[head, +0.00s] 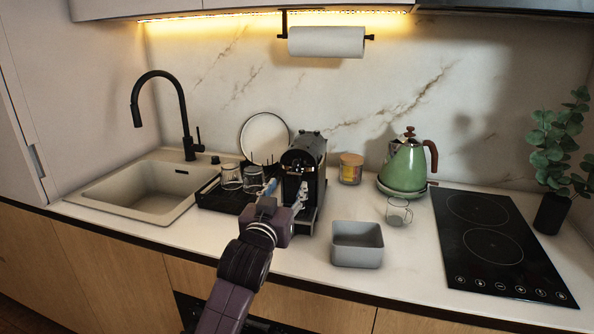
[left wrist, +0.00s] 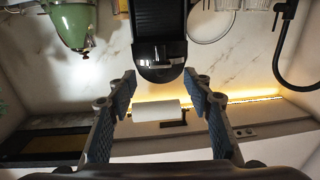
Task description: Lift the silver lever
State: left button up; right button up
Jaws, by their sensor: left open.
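The black coffee machine (head: 309,153) stands on the counter beside the dish rack. Its rounded front end also shows in the left wrist view (left wrist: 160,52), which is upside down. A pale silver rim shows at that end, but I cannot clearly make out the silver lever as a separate part. My left gripper (head: 284,195) is in front of the machine in the head view and partly covers its lower front. In the left wrist view the left gripper (left wrist: 160,84) has its fingers wide apart, with nothing between them; the machine's end lies just beyond the tips. My right gripper is not in view.
A black dish rack (head: 222,201) with glasses and a plate (head: 264,138) is left of the machine. A grey box (head: 357,245), glass mug (head: 398,212), candle jar (head: 351,169) and green kettle (head: 404,165) stand to its right. The sink (head: 140,192) is further left.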

aim_at(295, 170)
pick_arm(q)
jog(key=x, duration=0.5)
jog(key=shift+w+r+p, duration=0.2)
jog(key=shift+p, duration=0.2)
jog(key=shift+w+d, duration=0.1)
jog(key=shift+w, duration=0.25)
jog(key=shift+w+d, duration=0.1)
jog(key=shift+w, duration=0.4)
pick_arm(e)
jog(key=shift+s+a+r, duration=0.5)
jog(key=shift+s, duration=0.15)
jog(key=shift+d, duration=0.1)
pick_arm(q)
jog(key=c, duration=0.5)
jog(key=shift+s+r, duration=0.1)
jog(key=shift+s, duration=0.1)
grip_shut()
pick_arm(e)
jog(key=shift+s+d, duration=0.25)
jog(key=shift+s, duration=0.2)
